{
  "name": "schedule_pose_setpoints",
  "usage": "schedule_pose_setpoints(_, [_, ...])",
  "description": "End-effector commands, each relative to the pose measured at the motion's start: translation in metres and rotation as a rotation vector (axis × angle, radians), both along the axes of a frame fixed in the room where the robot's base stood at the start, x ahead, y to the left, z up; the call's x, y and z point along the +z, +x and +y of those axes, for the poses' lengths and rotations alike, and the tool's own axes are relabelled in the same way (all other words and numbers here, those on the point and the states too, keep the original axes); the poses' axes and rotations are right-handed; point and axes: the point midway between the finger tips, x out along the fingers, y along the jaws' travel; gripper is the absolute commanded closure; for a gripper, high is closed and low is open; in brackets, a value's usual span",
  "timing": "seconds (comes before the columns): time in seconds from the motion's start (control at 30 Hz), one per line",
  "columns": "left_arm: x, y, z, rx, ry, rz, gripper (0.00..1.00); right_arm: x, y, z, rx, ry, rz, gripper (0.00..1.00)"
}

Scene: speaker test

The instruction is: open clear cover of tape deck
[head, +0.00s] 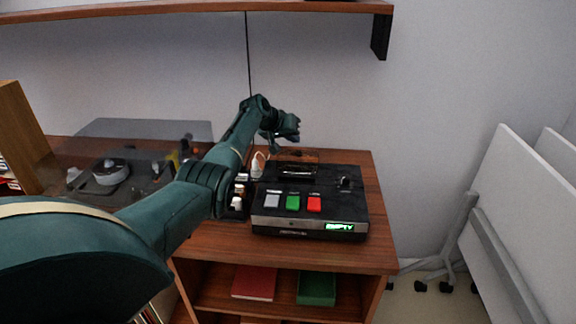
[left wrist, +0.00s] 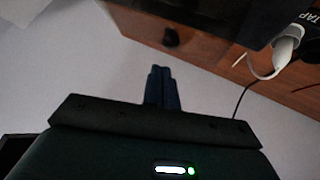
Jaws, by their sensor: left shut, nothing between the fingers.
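The tape deck (head: 262,222) is a black box on the wooden cabinet, with grey, green and red buttons, a knob and a lit green display that reads EMPTY. A dark slot-like area (head: 298,171) shows on its top toward the back; I cannot make out the clear cover's edges there. My left gripper (head: 273,147) is above the back left of the deck, apart from it as far as I can tell. In the left wrist view its fingers (left wrist: 161,70) are together and empty. My right gripper is not in view.
A turntable (head: 105,172) under a clear lid (head: 145,130) stands at the left. A white plug-like piece (left wrist: 288,42) and cable show in the left wrist view. A wooden shelf (head: 200,8) runs above. Red (head: 254,284) and green (head: 317,289) boxes lie below.

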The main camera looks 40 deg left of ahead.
Motion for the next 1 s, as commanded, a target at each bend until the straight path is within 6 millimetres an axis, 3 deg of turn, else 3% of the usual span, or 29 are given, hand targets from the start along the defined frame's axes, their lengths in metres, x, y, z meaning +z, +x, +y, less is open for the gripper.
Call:
schedule_pose_setpoints(0.33, [0.002, 0.0, 0.0, 0.0, 0.0, 0.0, 1.0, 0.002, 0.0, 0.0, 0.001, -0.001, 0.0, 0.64])
schedule_pose_setpoints(0.67, [0.017, 0.0, 0.0, 0.0, 0.0, 0.0, 1.0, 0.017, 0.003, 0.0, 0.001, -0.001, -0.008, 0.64])
schedule_pose_setpoints(0.9, [0.016, 0.0, 0.0, 0.0, 0.0, 0.0, 1.0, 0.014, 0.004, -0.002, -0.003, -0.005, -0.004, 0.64])
schedule_pose_setpoints(1.0, [0.028, 0.001, -0.001, 0.0, 0.001, -0.001, 1.0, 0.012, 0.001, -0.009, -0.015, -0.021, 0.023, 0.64])
